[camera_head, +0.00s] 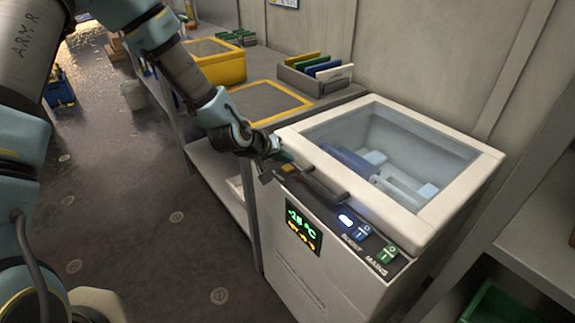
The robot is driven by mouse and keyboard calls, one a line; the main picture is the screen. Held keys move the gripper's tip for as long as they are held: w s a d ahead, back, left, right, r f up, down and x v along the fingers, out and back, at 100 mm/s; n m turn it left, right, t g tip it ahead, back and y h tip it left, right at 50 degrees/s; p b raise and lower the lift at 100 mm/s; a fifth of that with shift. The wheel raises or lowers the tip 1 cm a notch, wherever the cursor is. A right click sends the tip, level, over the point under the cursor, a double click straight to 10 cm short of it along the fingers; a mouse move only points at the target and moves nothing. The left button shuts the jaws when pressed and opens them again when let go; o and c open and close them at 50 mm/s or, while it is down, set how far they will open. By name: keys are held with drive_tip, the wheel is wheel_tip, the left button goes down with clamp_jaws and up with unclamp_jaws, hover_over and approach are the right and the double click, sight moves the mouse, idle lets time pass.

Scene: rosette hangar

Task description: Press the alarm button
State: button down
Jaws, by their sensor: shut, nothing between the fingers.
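A white chest freezer (290,255) stands at the right, with a dark control strip along its front top edge. A small orange-yellow button (288,169) sits at the left end of the strip; any label on it is too small to read or hidden. My gripper (269,170) is shut and empty, just left of this button and very near it. I cannot tell whether it touches the button or the freezer edge. Farther right on the strip are a lit white-blue lamp (346,220), a blue BOOST switch (363,231) and a green MAINS switch (387,254).
A dark handle bar (318,187) runs along the strip right of the button. A display (303,228) reads -18 °C. The freezer's clear lid (392,143) is closed. Behind is a bench with a yellow bin (222,70) and a grey file rack (300,80).

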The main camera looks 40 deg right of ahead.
sight(285, 170)
drive_tip(key=shift+r, duration=0.1)
drive_tip(key=shift+r+p, duration=1.6)
drive_tip(key=shift+r, duration=0.85)
